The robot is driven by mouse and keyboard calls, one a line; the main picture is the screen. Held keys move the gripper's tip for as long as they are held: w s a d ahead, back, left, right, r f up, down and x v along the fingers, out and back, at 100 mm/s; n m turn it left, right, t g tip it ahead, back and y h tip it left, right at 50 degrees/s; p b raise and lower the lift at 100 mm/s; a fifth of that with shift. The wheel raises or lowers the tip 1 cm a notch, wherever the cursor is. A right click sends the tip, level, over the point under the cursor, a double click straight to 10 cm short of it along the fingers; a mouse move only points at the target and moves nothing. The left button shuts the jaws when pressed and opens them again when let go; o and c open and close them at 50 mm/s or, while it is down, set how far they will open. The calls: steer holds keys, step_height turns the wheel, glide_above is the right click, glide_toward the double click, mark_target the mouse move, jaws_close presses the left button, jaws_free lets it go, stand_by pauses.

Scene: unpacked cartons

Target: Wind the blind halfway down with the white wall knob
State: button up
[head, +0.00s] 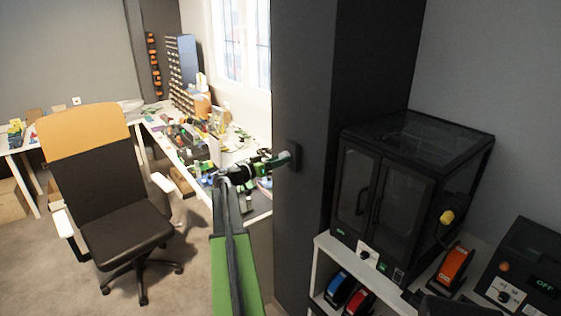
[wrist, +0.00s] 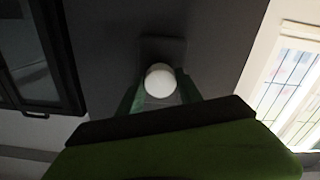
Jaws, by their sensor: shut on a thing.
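The white wall knob (wrist: 160,80) shows in the wrist view as a round white end in front of a dark square plate (wrist: 163,48). In the head view the plate (head: 294,156) sits on the side of a dark wall column. My gripper (head: 281,159) reaches that plate, with its green fingers on either side of the knob in the wrist view (wrist: 160,93), shut on it. The fingers largely hide the knob in the head view. The window (head: 241,42) is bright at the back, and I cannot make out the blind on it.
The dark column (head: 305,90) stands right beside my arm. A black glazed cabinet (head: 408,190) is on a white shelf to the right. A cluttered white desk (head: 160,125) runs along the window wall. An office chair (head: 110,190) stands on the open floor at left.

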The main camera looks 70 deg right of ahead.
steer(key=shift+m, duration=3.7)
steer(key=o, duration=1.4)
steer(key=shift+s+r, duration=0.1)
steer(key=shift+s, duration=0.05)
steer(key=shift+c, duration=0.2)
steer(key=v, duration=1.7)
steer(key=shift+w+a, duration=0.2)
steer(key=shift+a, duration=0.05)
